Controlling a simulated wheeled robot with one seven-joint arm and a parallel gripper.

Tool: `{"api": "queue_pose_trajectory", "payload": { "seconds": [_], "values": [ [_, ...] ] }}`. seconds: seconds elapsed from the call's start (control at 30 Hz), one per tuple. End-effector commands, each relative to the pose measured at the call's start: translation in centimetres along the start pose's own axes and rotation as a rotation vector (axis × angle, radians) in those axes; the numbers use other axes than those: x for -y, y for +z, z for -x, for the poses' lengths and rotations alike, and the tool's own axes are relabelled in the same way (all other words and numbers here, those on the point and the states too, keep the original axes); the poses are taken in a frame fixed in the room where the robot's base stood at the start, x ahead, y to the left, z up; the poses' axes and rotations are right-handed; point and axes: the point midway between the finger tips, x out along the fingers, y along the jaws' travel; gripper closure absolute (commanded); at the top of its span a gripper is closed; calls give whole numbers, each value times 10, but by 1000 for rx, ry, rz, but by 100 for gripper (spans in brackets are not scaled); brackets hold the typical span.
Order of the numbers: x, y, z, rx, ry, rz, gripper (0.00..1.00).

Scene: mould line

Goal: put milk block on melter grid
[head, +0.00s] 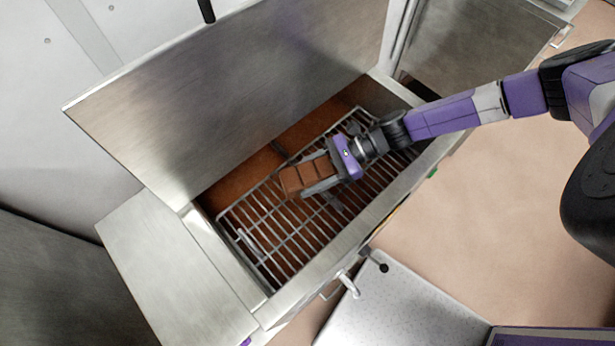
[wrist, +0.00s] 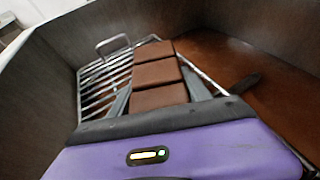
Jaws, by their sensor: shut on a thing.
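The milk block (head: 305,176) is a brown chocolate bar of three segments in a row. It is held between the fingers of my gripper (head: 312,178), over the melter grid (head: 286,225). The grid is a metal wire rack inside the steel melter. In the wrist view the block (wrist: 157,73) points away from my gripper, with the grid's bars (wrist: 92,90) to its left and beyond it. I cannot tell whether the block touches the grid.
The melter's steel lid (head: 240,100) stands open behind the grid. Brown melted chocolate (head: 262,160) lies under the grid. A wire handle (head: 247,245) rises at the grid's near left end. Steel walls surround the opening, and a white speckled surface (head: 400,310) lies in front.

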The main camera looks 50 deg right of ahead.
Motion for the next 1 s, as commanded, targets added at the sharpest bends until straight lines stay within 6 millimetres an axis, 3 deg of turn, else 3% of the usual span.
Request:
{"api": "queue_pose_trajectory", "payload": {
  "seconds": [0.17,0.5,0.53,0.6,0.63,1.0],
  "values": [
    [0,-13,-6,3,1,0,100],
    [0,-16,-7,3,0,0,100],
    [0,-16,-7,1,0,-1,40],
    [0,-16,-7,1,0,-1,26],
    [0,-16,-7,1,0,0,22],
    [0,-13,-5,0,1,1,22]
  ]
}}
